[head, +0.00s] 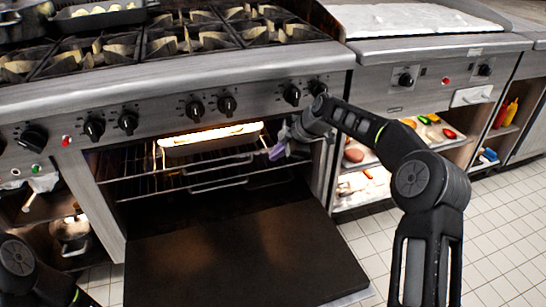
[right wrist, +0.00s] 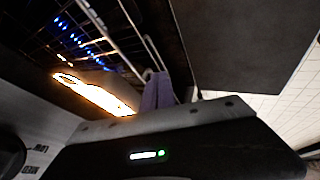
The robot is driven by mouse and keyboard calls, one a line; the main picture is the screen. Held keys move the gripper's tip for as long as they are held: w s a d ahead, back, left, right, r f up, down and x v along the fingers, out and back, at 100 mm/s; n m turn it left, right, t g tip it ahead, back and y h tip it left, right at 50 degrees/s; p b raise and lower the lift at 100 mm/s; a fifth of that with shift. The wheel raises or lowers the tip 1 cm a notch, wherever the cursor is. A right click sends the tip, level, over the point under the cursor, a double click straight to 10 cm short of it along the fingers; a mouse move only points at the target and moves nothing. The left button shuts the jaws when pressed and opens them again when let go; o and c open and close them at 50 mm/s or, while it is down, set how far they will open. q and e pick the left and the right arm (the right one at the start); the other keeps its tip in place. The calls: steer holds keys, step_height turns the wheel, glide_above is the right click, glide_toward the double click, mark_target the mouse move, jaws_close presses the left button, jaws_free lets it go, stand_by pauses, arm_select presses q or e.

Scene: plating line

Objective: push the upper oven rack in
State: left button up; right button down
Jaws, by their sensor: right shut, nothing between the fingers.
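The oven is open, and its upper rack (head: 135,179) is a wire shelf with a bar along the front. Rack wires also show in the right wrist view (right wrist: 122,52). A shallow pan (head: 205,146) is in the upper part of the oven, brightly lit on top. My right gripper (head: 278,151) is at the right side of the oven opening, close to the rack's front right end. Its purple fingers (right wrist: 157,92) are together and hold nothing. I cannot tell whether they touch the rack. My left gripper is out of view; only part of that arm shows at lower left.
The oven door (head: 240,250) lies folded down in front of the opening. The stove's knobs (head: 227,104) stick out just above. Open shelves (head: 365,190) with food stand to the right, and a pot (head: 70,230) sits on the left shelf. Tiled floor (head: 500,240) is clear at right.

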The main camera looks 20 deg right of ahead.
steer(key=v, duration=0.6)
steer(key=shift+p, duration=0.45)
steer(key=shift+s+d+r, duration=0.1)
steer(key=shift+d, duration=0.05)
